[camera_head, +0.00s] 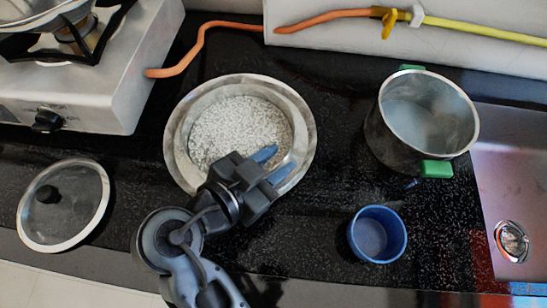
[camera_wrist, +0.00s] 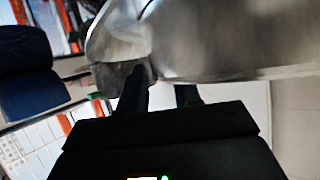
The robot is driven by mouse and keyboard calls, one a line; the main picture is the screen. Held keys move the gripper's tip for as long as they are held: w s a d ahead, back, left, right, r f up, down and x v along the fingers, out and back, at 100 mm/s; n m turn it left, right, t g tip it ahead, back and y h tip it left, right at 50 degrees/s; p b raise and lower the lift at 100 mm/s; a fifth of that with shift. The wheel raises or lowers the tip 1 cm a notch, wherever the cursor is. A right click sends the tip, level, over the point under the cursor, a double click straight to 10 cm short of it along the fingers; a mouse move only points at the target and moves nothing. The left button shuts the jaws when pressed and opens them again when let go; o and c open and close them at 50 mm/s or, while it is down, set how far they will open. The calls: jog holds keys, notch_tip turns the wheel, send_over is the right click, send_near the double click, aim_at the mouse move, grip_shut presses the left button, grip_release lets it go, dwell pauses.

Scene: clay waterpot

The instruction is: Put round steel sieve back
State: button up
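A wide round steel vessel (camera_head: 178,145), which looks like the sieve, is at the centre of the head view. It has a broad shiny rim and a grey-white speckled inside; whether that is mesh or contents is unclear. My gripper (camera_head: 274,162) is at its lower right, its two blue fingers over the rim and inner wall. The fingers are apart, with a gap between them and nothing clearly clamped. In the wrist view, a large blurred steel surface (camera_wrist: 215,40) is just beyond my gripper (camera_wrist: 165,85); contact cannot be told.
A steel pot (camera_head: 385,140) with green handles stands right of the vessel. A blue cup (camera_head: 377,234) is below it, and a sink (camera_head: 508,165) is at far right. A glass lid (camera_head: 62,205) lies at left below the gas stove (camera_head: 100,85). An orange hose (camera_head: 200,45) runs behind.

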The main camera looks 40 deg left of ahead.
jog(key=b+v, duration=0.1)
jog(key=v, duration=1.1)
jog(key=shift+w, duration=0.1)
